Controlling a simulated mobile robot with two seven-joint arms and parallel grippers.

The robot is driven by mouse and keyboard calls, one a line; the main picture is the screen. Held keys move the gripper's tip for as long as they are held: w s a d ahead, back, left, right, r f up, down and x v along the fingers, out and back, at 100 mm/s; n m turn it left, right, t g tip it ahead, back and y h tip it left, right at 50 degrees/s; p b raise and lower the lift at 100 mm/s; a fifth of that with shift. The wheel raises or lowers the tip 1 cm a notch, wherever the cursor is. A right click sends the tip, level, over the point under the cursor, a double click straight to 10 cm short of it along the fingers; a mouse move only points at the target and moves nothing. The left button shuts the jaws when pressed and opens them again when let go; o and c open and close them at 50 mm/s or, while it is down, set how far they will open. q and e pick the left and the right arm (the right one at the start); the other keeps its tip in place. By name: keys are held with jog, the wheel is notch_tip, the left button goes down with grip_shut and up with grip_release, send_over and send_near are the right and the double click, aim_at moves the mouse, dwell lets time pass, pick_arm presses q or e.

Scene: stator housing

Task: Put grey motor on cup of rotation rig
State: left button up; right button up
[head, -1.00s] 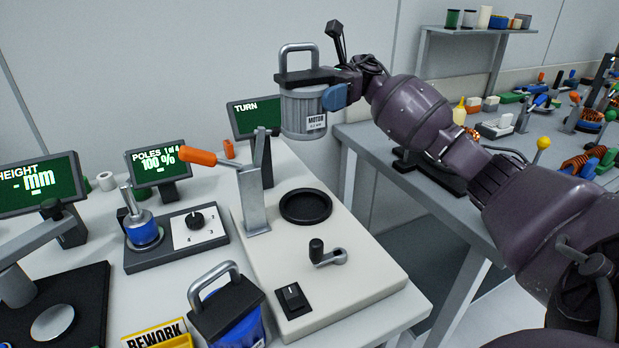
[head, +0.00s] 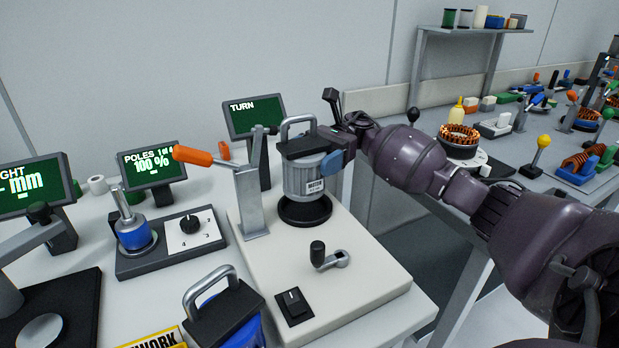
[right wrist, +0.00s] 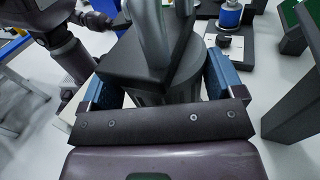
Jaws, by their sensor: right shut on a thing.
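The grey motor (head: 308,178), with a black top and a grey handle, is upright at the black cup (head: 304,211) of the rotation rig (head: 352,268). Its lower end covers the middle of the cup; I cannot tell whether it rests there or hovers just above. My right gripper (head: 337,158) is shut on the motor from the right, near its top. In the right wrist view the motor's black top (right wrist: 150,62) sits between the two blue fingers (right wrist: 160,85). My left gripper is not in view.
An orange-handled clamp (head: 250,195) stands just left of the motor. A crank (head: 330,256) and a black switch (head: 294,305) are on the rig's front. A blue motor (head: 225,318) stands at the front left. A TURN screen (head: 255,116) is behind.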

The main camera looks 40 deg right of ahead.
notch_tip(320, 180, down, 4)
jog(key=shift+r, duration=0.1)
jog(key=shift+w+f+b, duration=0.1)
jog(key=shift+f+b, duration=0.2)
jog(key=shift+f, duration=0.05)
jog(key=shift+f, duration=0.15)
jog(key=o, duration=1.4)
jog(key=shift+o, duration=0.2)
